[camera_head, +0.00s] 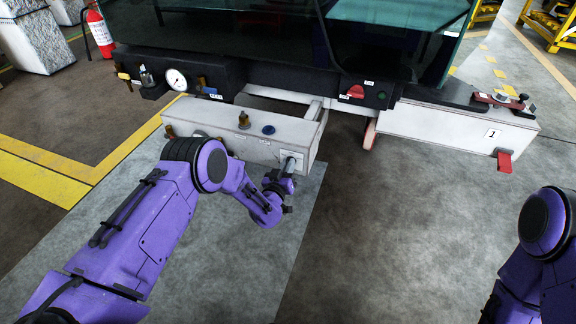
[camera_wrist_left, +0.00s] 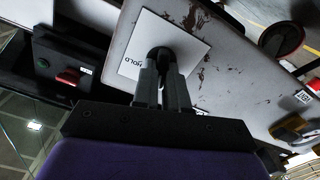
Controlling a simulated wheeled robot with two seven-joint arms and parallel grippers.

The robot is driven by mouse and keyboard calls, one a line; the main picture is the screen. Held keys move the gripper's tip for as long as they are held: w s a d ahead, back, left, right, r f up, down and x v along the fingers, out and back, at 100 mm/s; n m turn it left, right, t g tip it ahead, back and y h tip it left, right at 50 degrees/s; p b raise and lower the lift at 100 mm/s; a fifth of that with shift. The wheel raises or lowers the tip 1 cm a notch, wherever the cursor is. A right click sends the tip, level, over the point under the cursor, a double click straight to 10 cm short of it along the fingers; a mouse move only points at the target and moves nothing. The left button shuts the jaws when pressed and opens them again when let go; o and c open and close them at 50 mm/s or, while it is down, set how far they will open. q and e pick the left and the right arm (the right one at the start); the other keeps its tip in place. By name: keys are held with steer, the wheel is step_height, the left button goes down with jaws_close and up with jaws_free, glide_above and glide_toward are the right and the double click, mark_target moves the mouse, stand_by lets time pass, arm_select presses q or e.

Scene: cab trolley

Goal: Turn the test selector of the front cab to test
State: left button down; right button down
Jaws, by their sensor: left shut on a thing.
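A dark round knob (camera_wrist_left: 159,52) sits on a square white plate (camera_wrist_left: 188,45) on the end of a white box (camera_head: 230,128). The plate bears the word HOLD, upside down in the left wrist view; other lettering is hidden. I take the knob for the test selector. My left gripper (camera_wrist_left: 161,74) is shut on the knob, its two fingers covering much of it. In the head view my left gripper (camera_head: 288,168) reaches the box's near right end. The knob's pointing direction is not clear. My right gripper is outside both views.
A black panel with a red handle (camera_head: 355,91) lies behind the box. A pressure gauge (camera_head: 177,80) is at the left. A white beam (camera_head: 440,122) with a red tab (camera_head: 504,160) stands right. The floor in front is clear.

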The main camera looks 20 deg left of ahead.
arm_select(q)
steer(key=shift+a+f+n, duration=0.1)
steer(key=shift+f+n, duration=0.05)
steer(key=shift+n, duration=1.95)
steer(key=shift+a+f+n, duration=0.1)
steer(key=shift+n, duration=2)
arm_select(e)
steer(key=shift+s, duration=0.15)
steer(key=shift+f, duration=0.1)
arm_select(q)
steer(key=c, duration=1.2)
jaws_free()
steer(key=shift+o, duration=0.2)
